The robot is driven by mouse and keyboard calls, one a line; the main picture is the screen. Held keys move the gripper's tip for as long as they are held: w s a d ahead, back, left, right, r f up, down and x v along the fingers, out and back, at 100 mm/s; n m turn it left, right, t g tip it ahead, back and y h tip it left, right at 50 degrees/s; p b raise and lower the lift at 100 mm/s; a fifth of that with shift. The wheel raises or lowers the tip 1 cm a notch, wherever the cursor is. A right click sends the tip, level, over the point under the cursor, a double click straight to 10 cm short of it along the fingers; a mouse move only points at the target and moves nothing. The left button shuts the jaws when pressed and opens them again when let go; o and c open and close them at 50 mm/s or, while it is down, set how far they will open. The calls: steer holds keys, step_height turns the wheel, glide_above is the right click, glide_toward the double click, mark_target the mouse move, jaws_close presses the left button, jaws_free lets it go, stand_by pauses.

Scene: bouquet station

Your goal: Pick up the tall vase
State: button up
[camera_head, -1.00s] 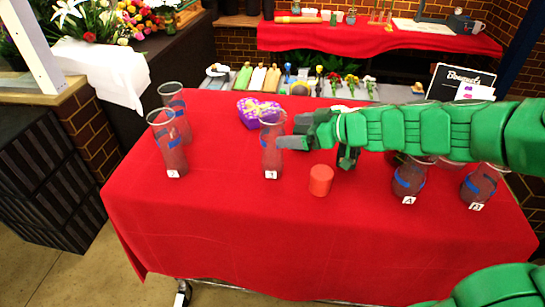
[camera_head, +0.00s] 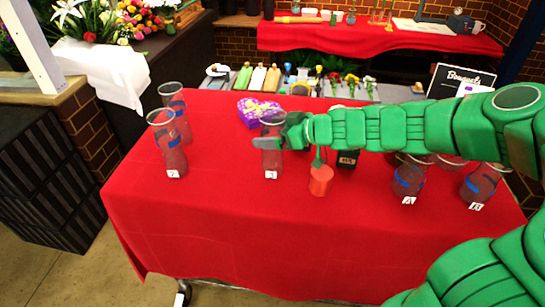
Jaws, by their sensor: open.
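A tall clear vase (camera_head: 271,162) with a blue band and a small label at its foot stands upright near the middle of the red table. My gripper (camera_head: 272,140) is open at this vase's upper part, coming from the right. One grey finger crosses in front of the glass; the other finger is hard to make out. I cannot tell whether the fingers touch the vase. Two similar vases stand at the left, a labelled front one (camera_head: 172,155) and one behind it (camera_head: 174,97). More vases stand at the right, labelled A (camera_head: 408,182) and B (camera_head: 479,187), partly under my arm.
A purple heart-shaped box (camera_head: 248,112) lies behind the vase. The front of the red table (camera_head: 240,225) is clear.

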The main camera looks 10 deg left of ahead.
jaws_close()
stand_by(0.6)
